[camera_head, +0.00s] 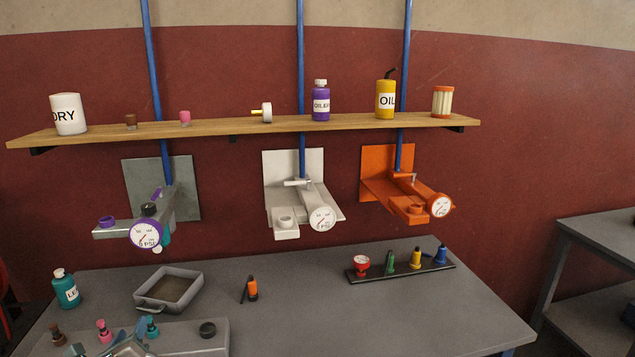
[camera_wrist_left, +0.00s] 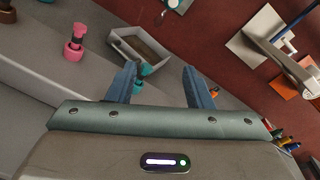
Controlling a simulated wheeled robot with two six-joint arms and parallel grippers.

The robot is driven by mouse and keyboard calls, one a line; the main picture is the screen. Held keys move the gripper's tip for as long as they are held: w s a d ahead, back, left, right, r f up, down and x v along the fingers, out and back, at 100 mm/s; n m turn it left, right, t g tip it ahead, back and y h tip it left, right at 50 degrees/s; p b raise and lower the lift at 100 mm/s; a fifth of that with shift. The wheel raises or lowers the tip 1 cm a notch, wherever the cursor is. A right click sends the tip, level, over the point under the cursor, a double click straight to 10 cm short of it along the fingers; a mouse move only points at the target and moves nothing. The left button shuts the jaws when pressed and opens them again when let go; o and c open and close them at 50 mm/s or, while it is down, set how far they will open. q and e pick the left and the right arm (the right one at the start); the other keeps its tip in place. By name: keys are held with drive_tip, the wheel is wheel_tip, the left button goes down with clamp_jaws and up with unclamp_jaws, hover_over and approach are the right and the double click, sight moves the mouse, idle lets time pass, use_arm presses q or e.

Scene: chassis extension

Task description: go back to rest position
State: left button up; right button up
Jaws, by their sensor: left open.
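My left gripper (camera_head: 131,331) is at the bottom left of the head view, low over the front of the bench. In the left wrist view its two blue fingers (camera_wrist_left: 160,85) are spread apart with nothing held between them. A teal plug (camera_head: 152,327) stands close by its fingers; the plug also shows in the wrist view (camera_wrist_left: 143,70), by the left finger. A pink plug (camera_head: 104,331) stands to the left of the gripper, apart from it. My right gripper is in neither view.
A grey tray (camera_head: 190,289) and a teal bottle (camera_head: 66,289) are behind the gripper. An orange plug (camera_head: 252,289) and a black rack (camera_head: 405,267) with several coloured items stand farther right. Wall fixtures hang under a wooden shelf (camera_head: 220,126). The bench's front right is clear.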

use_arm(q)
drive_tip(key=s+d+f+n+g, duration=0.3)
drive_tip(key=s+d+f+n, duration=0.1)
drive_tip(key=s+f+n, duration=0.3)
drive_tip(key=s+d+f+n+g, duration=0.45)
drive_tip(key=s+n, duration=0.25)
drive_tip(key=s, duration=0.2)
drive_tip(key=s+d+f+n+g+h, duration=0.1)
drive_tip(key=s+d+n+g, duration=0.1)
drive_tip(key=s+d+n, duration=0.3)
drive_tip(key=s+d+n+g+h, duration=0.1)
drive_tip(key=s+n, duration=0.2)
drive_tip(key=s, duration=0.5)
drive_tip(key=s+d+f+n+g+h, duration=0.1)
drive_tip(key=s+d+n+g, duration=0.1)
drive_tip(key=s+n, duration=0.3)
wheel_tip(320, 180, down, 33)
drive_tip(key=s+a+g+b, duration=0.2)
drive_tip(key=s+a+f+b, duration=0.1)
drive_tip(key=s+f, duration=1.7)
drive_tip(key=f, duration=0.2)
drive_tip(key=shift+s+a+f+g+h+b, duration=0.2)
drive_tip(key=shift+g+h+b, duration=0.1)
drive_tip(key=shift+g+b, duration=0.1)
